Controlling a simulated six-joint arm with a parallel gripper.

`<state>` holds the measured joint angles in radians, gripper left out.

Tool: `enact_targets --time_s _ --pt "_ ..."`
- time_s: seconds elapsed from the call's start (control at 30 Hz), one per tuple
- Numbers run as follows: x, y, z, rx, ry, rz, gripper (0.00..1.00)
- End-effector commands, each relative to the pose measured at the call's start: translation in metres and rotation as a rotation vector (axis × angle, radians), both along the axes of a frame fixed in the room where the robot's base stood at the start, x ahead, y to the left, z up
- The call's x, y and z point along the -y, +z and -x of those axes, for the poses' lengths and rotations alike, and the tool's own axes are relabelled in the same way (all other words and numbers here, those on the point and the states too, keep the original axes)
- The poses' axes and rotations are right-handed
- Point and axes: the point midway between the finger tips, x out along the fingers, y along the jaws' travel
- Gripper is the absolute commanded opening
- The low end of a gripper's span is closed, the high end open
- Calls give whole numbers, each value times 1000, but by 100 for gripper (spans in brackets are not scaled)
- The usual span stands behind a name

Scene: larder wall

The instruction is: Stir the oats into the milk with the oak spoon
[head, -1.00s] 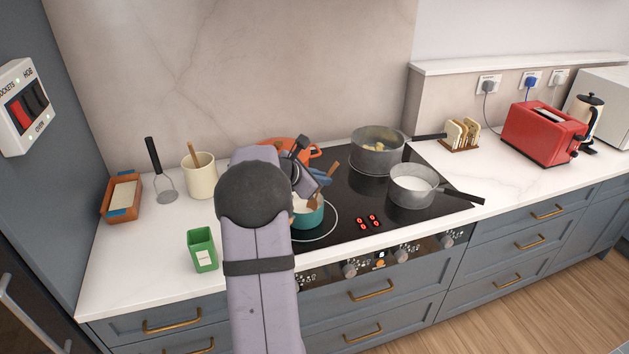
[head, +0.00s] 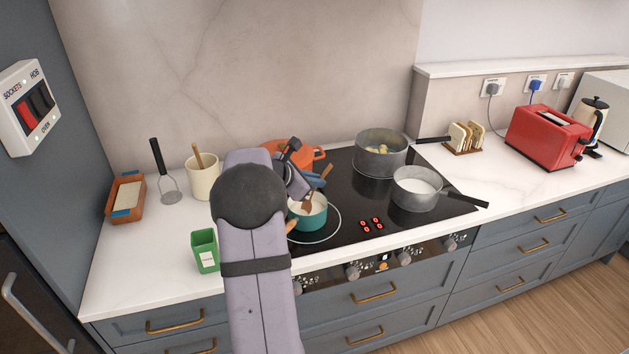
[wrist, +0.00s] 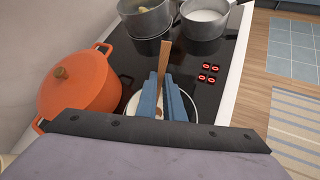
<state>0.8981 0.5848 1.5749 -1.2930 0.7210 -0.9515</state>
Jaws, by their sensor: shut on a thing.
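My gripper (head: 312,182) is shut on the oak spoon (head: 327,170), holding it tilted over the teal pot (head: 317,219). The spoon's handle sticks up above the blue fingers, and its lower end is inside the pot's opening. White contents show in the pot, around the spoon. I cannot tell how deep the spoon reaches or whether oats are mixed in. In the wrist view, the spoon handle (wrist: 165,62) rises between the fingers (wrist: 163,97), and the pot's pale rim (wrist: 194,101) shows behind them; they hide most of its inside.
An orange lidded pot (wrist: 80,85) stands close to the teal pot. A grey pot (head: 381,160) with yellowish pieces and a saucepan (head: 417,196) of white liquid stand to the right on the hob. A green container (head: 205,252) stands on the counter at left.

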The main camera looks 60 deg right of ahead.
Motion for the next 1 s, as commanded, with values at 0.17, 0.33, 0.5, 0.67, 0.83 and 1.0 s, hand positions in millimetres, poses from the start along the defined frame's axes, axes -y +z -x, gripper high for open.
enact_targets --time_s 0.17,0.33,0.5,0.67,0.83,1.0 --pt "0 0 0 0 0 0 0" --pt "0 2 1 0 0 0 0" --pt "1 10 4 0 -1 0 0" --pt "2 21 8 0 -2 0 0" --pt "3 32 12 0 -2 -1 0" --pt "5 44 17 -1 -1 0 0"
